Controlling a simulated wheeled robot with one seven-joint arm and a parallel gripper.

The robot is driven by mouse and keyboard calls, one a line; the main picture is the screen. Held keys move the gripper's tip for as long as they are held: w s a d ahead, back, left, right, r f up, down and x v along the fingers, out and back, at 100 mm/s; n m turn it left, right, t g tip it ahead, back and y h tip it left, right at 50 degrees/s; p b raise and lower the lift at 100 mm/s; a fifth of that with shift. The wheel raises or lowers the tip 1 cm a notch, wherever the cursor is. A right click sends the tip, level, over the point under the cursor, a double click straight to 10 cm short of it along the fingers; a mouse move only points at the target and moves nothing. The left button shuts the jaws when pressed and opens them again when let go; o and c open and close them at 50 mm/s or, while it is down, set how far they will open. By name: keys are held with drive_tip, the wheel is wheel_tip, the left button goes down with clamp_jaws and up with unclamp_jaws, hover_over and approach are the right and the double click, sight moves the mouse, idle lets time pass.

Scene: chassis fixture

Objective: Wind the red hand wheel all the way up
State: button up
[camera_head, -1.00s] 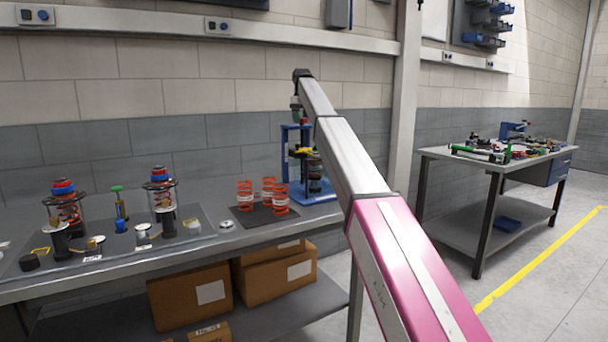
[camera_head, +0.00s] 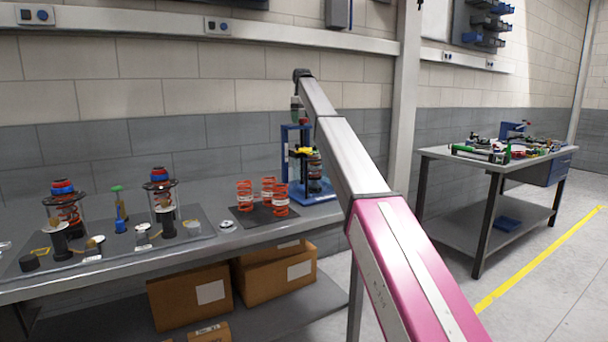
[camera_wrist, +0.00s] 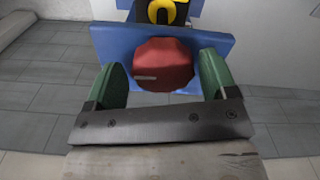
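The red hand wheel (camera_wrist: 163,65) sits on top of the blue press stand (camera_wrist: 105,45), seen from above in the wrist view. My gripper (camera_wrist: 164,78) has its two green fingers on either side of the wheel, with narrow gaps seeming to show between pads and rim. In the head view my gripper (camera_head: 299,110) is over the top of the blue stand (camera_head: 284,150), and the wheel is too small to make out there. A yellow part (camera_head: 304,150) sits on the stand's column beside a dark coil unit (camera_head: 315,165).
Several orange springs (camera_head: 245,196) stand on a dark mat (camera_head: 250,217) left of the stand. Jars and small parts lie on a grey tray (camera_head: 205,240) further left. The wall is close behind. A second workbench (camera_head: 435,152) is at the right.

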drive_tip(key=m, duration=2.2)
drive_tip(key=shift+s+a+m, duration=0.1)
drive_tip(key=shift+s+m, duration=0.05)
drive_tip(key=shift+m, duration=0.15)
drive_tip(key=m, duration=1.3)
drive_tip(key=shift+m, duration=2.6)
